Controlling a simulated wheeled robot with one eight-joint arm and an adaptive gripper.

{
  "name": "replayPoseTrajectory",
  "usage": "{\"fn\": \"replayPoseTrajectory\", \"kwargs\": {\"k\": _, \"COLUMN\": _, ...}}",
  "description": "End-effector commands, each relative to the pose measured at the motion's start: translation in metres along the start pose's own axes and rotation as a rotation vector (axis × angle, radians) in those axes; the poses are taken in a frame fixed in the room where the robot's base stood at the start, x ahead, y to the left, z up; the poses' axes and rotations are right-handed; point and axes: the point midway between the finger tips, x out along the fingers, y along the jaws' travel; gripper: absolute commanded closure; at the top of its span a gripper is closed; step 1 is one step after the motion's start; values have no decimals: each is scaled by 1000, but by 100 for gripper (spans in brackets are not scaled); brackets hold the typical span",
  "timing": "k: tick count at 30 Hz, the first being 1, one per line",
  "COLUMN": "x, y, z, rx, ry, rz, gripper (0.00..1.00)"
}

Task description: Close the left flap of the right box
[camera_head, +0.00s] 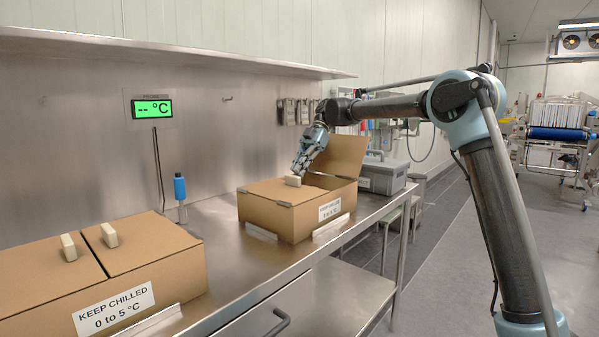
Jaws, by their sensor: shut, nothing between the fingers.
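The right box (265,213) is cardboard with a "KEEP CHILLED" label and stands on the steel bench. Its left flap (272,191) lies down over the left part of the box, flat or nearly flat, with a pale block handle (293,180) on it. Its right flap (343,154) stands up, leaning outward. My gripper (298,172) is shut and empty, pointing down at the left flap, right by the handle. I cannot tell whether its fingertips touch the flap or handle. My gripper and arm hide part of the box's back side.
A left box (160,267) at the front left has both flaps down, each with a pale handle. A blue-handled probe (180,188) stands between the boxes. A grey container (384,175) is behind the right box. A steel shelf (150,45) overhangs the bench (225,238).

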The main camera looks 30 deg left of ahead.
Motion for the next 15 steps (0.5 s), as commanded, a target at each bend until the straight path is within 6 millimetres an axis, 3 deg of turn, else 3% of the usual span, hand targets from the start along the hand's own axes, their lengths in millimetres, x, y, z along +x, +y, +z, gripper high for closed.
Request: {"fn": "replayPoseTrajectory", "kwargs": {"k": 15, "x": -91, "y": 1, "z": 3, "rx": 1, "ry": 0, "rz": 0, "gripper": 100}}
